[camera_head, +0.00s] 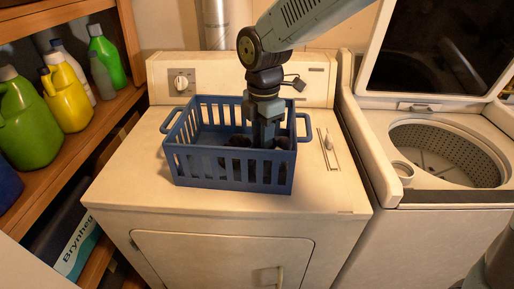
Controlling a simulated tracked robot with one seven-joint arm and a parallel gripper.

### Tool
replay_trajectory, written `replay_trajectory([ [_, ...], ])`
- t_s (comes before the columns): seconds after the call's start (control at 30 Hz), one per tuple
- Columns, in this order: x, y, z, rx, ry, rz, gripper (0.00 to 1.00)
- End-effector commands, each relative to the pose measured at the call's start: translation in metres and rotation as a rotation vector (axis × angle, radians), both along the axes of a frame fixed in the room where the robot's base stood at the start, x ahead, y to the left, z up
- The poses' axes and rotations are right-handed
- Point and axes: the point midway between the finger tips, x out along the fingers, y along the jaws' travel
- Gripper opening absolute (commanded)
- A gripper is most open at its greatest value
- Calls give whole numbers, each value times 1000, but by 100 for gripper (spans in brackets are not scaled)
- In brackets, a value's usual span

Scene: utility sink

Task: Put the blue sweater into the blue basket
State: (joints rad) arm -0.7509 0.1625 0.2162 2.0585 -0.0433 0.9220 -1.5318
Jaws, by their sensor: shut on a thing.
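The blue basket (190,164) stands on top of the white dryer, with slatted sides and a handle at each end. My gripper (262,140) reaches down into the right half of the basket. A dark bundle (240,141), which looks like the blue sweater, is at the fingertips inside the basket. My gripper is shut on it. The basket's front wall partly hides the fingertips and the bundle, so I cannot tell whether the bundle touches the basket floor.
The dryer top (130,180) is clear to the left of the basket. An open washer (440,150) stands at the right with its lid up. Shelves at the left hold several bottles, including a green one (28,120) and a yellow one (66,95).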

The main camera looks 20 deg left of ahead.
Motion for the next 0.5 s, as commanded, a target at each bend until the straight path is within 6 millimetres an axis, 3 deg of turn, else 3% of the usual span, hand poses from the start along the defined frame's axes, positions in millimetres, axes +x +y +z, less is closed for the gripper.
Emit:
replay_trajectory([
  [0.3,-1,0,-36,-1,1,2,0],
  [0.5,-1,1,-46,1,-2,3,0],
])
